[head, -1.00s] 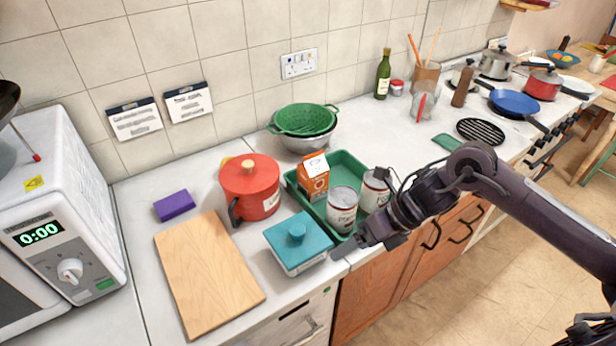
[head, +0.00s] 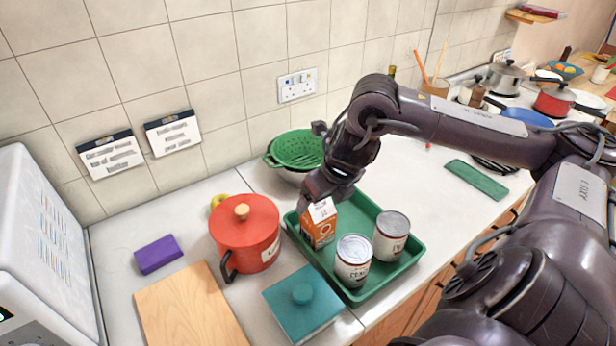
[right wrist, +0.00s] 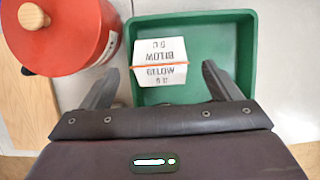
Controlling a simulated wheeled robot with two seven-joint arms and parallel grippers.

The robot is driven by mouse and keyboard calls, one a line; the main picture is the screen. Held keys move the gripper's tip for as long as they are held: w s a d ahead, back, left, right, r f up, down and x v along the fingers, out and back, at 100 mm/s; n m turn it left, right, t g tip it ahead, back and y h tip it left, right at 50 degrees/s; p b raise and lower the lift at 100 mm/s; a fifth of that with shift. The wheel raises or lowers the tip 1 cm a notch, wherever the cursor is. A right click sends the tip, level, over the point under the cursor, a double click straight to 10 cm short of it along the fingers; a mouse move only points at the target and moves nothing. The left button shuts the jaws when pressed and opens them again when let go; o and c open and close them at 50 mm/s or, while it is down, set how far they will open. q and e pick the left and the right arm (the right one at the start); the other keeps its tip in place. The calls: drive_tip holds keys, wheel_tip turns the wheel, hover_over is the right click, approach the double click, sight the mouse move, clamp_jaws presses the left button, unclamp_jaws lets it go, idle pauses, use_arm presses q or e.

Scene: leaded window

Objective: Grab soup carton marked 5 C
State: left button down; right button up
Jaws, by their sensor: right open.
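The orange and white soup carton (head: 319,226) stands upright in the back left part of the green tray (head: 408,268). In the right wrist view the carton's white gabled top (right wrist: 160,85) carries small upside-down print that seems to include "BELOW". My right gripper (head: 322,188) is directly over the carton, close to its top. In the right wrist view my right gripper (right wrist: 159,72) is open, one finger left and one right of the carton top, with gaps on both sides. I cannot tell how far the fingertips reach down. My left gripper is not in view.
Two tins (head: 353,260) (head: 391,236) stand in the tray in front and right of the carton. A red pot (head: 245,232) is close on the left. A green colander (head: 297,150) is behind, and a teal-lidded box (head: 302,300) is in front.

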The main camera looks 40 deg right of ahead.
drive_tip(key=shift+w+f, duration=0.1)
drive_tip(key=shift+f, duration=0.2)
drive_tip(key=p+x, duration=0.1)
drive_tip(key=x, duration=0.1)
drive_tip(key=p+x, duration=0.1)
drive_tip(key=x, duration=0.1)
drive_tip(key=shift+w+r, duration=0.15)
drive_tip(key=shift+w, duration=0.05)
drive_tip(key=shift+w+d+f, duration=0.1)
drive_tip(key=shift+w+f, duration=0.1)
drive_tip(key=shift+f, duration=0.2)
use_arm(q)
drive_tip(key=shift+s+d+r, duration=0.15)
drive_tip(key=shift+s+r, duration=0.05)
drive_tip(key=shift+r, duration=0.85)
use_arm(e)
drive_tip(key=shift+s, duration=0.1)
drive_tip(key=shift+c, duration=0.2)
drive_tip(key=shift+r, duration=0.1)
clamp_jaws()
